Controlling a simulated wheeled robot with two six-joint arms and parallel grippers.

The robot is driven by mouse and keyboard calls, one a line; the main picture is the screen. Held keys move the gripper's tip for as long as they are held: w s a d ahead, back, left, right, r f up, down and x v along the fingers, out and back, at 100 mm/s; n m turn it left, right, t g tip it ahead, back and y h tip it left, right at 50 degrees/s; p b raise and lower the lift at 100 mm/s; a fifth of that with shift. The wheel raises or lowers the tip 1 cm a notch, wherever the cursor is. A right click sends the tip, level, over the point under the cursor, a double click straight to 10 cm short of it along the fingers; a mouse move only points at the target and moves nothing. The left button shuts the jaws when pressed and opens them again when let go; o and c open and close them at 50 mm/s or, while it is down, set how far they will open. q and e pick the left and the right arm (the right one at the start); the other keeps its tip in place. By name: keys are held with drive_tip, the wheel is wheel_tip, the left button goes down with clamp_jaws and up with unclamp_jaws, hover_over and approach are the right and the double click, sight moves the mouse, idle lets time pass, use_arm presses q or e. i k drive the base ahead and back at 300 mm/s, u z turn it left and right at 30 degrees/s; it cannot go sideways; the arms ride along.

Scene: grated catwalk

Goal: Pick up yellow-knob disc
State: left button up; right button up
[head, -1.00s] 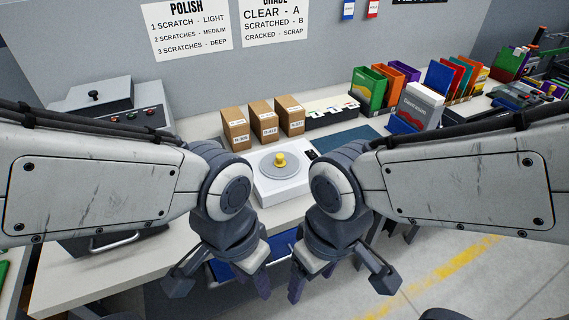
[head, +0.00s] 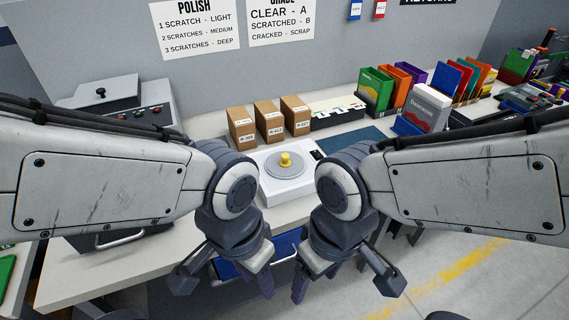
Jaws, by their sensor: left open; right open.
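The grey disc with a yellow knob (head: 286,160) lies flat on top of a white box-like device (head: 284,190) on the bench, in the middle of the head view. My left gripper (head: 225,279) hangs low in front of the bench edge, open and empty, left of and nearer than the disc. My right gripper (head: 340,279) hangs likewise, open and empty, right of and nearer than the disc. Neither touches the disc. My wrists flank the white device and cover a little of its sides.
Several brown boxes (head: 270,118) stand behind the disc. A black divided tray (head: 338,116), a dark blue mat (head: 350,140) and upright coloured folders (head: 378,90) lie to the right. A grey machine (head: 125,108) stands at the left. A blue drawer (head: 286,245) shows below the bench top.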

sight(280, 165)
drive_tip(key=u, duration=0.15)
drive_tip(key=k, duration=0.35)
drive_tip(key=z, duration=0.8)
drive_tip(key=i, duration=1.25)
drive_tip(key=u, duration=0.7)
